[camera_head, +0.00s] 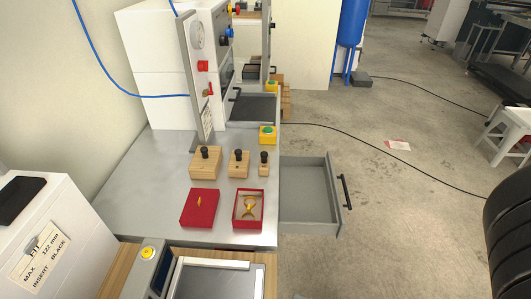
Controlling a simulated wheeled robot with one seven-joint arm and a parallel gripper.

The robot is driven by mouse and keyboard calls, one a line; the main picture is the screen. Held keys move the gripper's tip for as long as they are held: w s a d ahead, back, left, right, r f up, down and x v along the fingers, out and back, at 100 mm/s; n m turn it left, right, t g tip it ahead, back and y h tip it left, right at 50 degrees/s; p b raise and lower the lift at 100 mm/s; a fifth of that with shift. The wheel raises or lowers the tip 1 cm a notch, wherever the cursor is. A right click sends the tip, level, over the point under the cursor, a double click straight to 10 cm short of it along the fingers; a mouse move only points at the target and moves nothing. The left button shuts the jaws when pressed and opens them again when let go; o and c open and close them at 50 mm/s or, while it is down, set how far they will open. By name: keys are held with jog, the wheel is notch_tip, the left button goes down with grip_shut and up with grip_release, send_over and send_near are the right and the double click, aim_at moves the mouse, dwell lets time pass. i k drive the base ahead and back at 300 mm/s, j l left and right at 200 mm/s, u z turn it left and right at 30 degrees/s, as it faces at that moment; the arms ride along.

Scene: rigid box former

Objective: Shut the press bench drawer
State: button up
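The press bench (150,190) has a grey metal top and stands left of centre. Its drawer (306,190) is pulled out to the right from the bench's side, under the top's right edge. The drawer looks empty, with a grey inside. A black bar handle (346,192) is fixed on its outer right front. My gripper is not in view. A dark ribbed rounded shape at the right edge may be part of my own arm; I cannot tell for sure.
On the bench stand wooden blocks with black knobs (205,162), a red box (200,208), an open red box (247,209) and a yellow button box (267,135). The floor (410,210) right of the drawer is mostly clear, with a thin black cable and a paper (398,145).

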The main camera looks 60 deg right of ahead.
aim_at(310, 202)
jog(key=k+l+z, duration=0.15)
jog(key=l, duration=0.2)
jog(key=k+l+z, duration=0.15)
jog(key=l, duration=0.2)
jog(key=k+l+z, duration=0.15)
jog(key=l, duration=0.25)
jog(key=k+l+z, duration=0.2)
jog(key=l, duration=0.2)
jog(key=i, duration=0.05)
